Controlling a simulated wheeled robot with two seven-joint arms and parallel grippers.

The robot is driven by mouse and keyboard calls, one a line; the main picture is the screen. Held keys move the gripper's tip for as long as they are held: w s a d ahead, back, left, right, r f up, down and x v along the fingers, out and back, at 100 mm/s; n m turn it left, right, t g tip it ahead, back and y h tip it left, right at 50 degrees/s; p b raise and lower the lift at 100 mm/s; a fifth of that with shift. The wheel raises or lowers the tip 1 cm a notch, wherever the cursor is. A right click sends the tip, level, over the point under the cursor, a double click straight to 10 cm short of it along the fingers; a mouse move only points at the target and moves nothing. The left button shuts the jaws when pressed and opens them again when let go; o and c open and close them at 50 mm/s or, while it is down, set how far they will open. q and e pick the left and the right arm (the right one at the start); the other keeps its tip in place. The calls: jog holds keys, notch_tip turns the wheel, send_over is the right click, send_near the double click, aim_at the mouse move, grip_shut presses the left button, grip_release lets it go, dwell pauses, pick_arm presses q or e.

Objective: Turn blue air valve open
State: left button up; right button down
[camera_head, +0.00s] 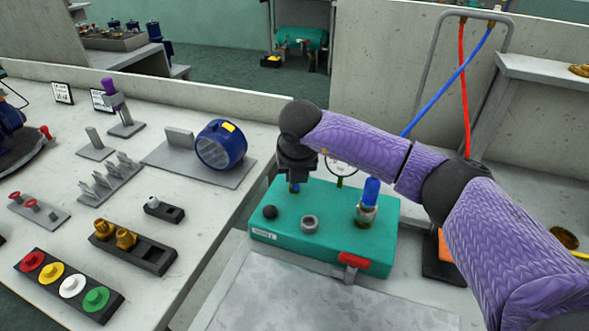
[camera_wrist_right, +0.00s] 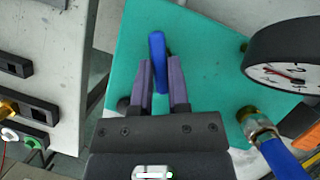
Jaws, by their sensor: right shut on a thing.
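The blue air valve handle (camera_wrist_right: 157,45) is a flat lever on the teal box (camera_head: 285,240). In the wrist view it stands between the two purple fingers of my right gripper (camera_wrist_right: 160,62), which is shut on it. The handle points nearly straight up in that view. In the head view my right gripper (camera_head: 295,178) hangs over the box's back left part, and only a small bit of the blue handle (camera_head: 294,188) shows below it. My left gripper is not in view.
A pressure gauge (camera_wrist_right: 285,65) stands close beside my right gripper. A blue hose with a metal fitting (camera_head: 367,212) rises from the box. A red lever (camera_head: 352,262) is on its front.

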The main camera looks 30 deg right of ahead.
jog(key=n+y, duration=0.1)
jog(key=n, duration=0.3)
jog(key=shift+d+n+y, duration=0.15)
jog(key=shift+n+y, duration=0.15)
jog(key=shift+y, duration=0.1)
jog(key=n+y, duration=0.1)
jog(key=n, duration=0.1)
jog(key=shift+n, duration=0.3)
jog(key=n+y, duration=0.1)
jog(key=n, duration=0.2)
jog(key=shift+d+n+g, duration=0.15)
jog(key=shift+n+g, duration=0.15)
jog(key=shift+n, duration=0.1)
jog(key=shift+w+n+y, duration=0.1)
jog(key=shift+n+y, duration=0.2)
jog(key=shift+n, duration=0.4)
jog(key=c, duration=0.6)
grip_release()
jog(key=shift+d, duration=0.1)
